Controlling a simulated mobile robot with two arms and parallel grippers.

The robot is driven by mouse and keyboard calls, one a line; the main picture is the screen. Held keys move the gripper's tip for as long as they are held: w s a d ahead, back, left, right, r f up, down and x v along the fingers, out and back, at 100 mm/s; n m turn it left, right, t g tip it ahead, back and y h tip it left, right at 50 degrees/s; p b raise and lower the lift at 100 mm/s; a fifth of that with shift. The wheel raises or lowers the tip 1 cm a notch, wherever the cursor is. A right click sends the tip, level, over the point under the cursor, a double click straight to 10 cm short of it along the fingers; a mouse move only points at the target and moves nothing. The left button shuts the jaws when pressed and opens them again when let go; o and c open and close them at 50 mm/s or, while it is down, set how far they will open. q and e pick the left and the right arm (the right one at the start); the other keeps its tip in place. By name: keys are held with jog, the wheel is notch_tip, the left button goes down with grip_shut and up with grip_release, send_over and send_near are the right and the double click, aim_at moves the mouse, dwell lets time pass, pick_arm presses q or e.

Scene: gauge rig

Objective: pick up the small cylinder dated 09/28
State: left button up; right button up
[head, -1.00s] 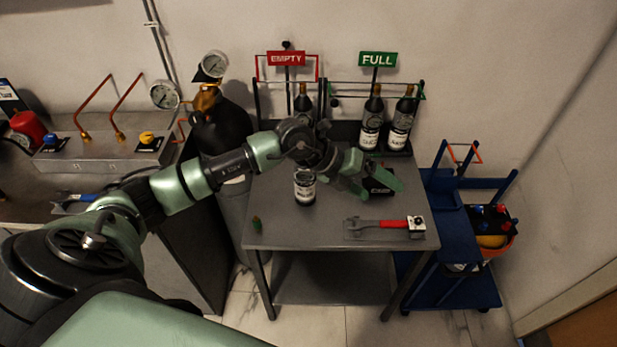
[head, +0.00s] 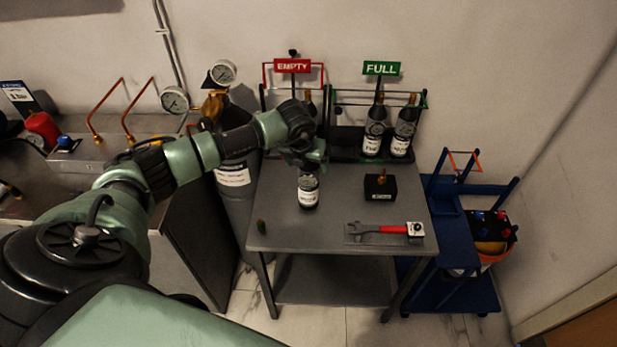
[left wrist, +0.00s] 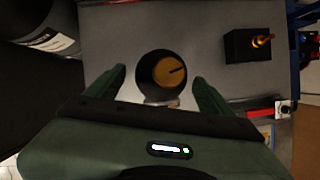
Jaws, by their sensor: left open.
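A small dark cylinder with a white label (head: 308,190) stands upright on the grey table. The date on its label is too small to read. My left gripper (head: 310,160) is open just above it, and partly hides its top in the head view. In the left wrist view the cylinder's round top with its brass valve (left wrist: 170,73) lies between the two open fingers of my left gripper (left wrist: 159,78). A gap shows on each side. My right gripper is in neither view.
Two similar cylinders (head: 374,135) (head: 404,132) stand in the rack under the FULL sign (head: 381,68). Another (head: 309,103) stands under the EMPTY sign (head: 292,66), partly hidden by my arm. A black block (head: 380,188) and a red-handled wrench (head: 385,230) lie to the right.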

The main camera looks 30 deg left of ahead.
pick_arm(q)
jog(key=shift+w+f, duration=0.15)
jog(key=shift+f, duration=0.35)
grip_shut()
jog(key=shift+w+r, duration=0.1)
jog(key=shift+r, duration=0.05)
jog(key=shift+r, duration=0.1)
